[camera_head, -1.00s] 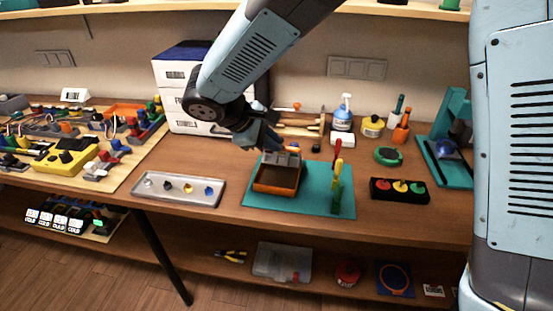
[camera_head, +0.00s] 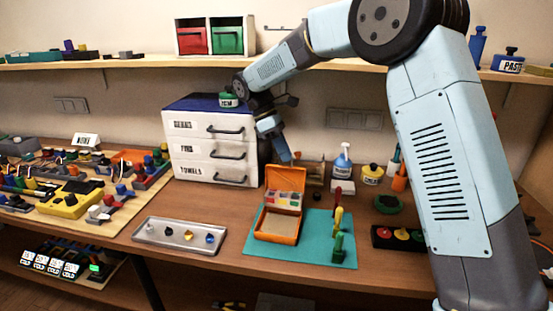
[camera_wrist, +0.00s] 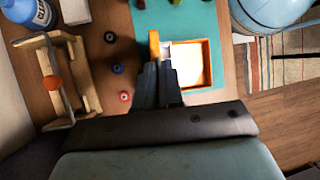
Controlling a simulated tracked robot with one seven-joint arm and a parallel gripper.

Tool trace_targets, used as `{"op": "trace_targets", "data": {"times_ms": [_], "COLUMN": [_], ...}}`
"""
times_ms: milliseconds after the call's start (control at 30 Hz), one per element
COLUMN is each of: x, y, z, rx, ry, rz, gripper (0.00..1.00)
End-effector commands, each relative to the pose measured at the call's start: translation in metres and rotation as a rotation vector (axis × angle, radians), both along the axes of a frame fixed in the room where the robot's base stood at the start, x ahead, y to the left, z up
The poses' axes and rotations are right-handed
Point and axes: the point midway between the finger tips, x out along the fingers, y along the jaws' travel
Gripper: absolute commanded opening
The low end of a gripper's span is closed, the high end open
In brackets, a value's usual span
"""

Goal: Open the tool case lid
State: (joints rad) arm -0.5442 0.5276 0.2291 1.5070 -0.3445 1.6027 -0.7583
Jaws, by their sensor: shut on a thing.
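The orange tool case (camera_head: 275,238) sits on the teal mat (camera_head: 330,252) in the head view. Its lid (camera_head: 284,179) stands raised at the back, with small coloured patches on its inner face. The tray below looks tan and empty. In the wrist view the case (camera_wrist: 208,60) lies right of the fingers, and the lid (camera_wrist: 154,42) shows edge-on as an orange strip at the fingertips. My gripper (camera_head: 285,156) is at the lid's upper edge; in the wrist view its fingers (camera_wrist: 157,68) are shut on the lid. The exact contact is partly hidden.
A white drawer unit (camera_head: 214,150) stands behind left. A metal tray (camera_head: 180,236) lies left of the mat. Upright tools (camera_head: 338,235) stand on the mat's right. Bottles (camera_head: 342,165) stand behind. A wooden rack (camera_wrist: 70,80) is left in the wrist view.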

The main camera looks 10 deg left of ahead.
Motion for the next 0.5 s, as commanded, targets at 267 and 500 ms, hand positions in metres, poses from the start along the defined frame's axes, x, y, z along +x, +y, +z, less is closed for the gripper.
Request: {"op": "trace_targets", "data": {"times_ms": [267,500], "x": [0.014,0.016], "y": [-0.009,-0.01], "z": [-0.005,-0.006], "rx": [-0.007,-0.007], "ry": [0.005,0.005], "rz": [-0.014,-0.015], "gripper": [0.0,0.0]}}
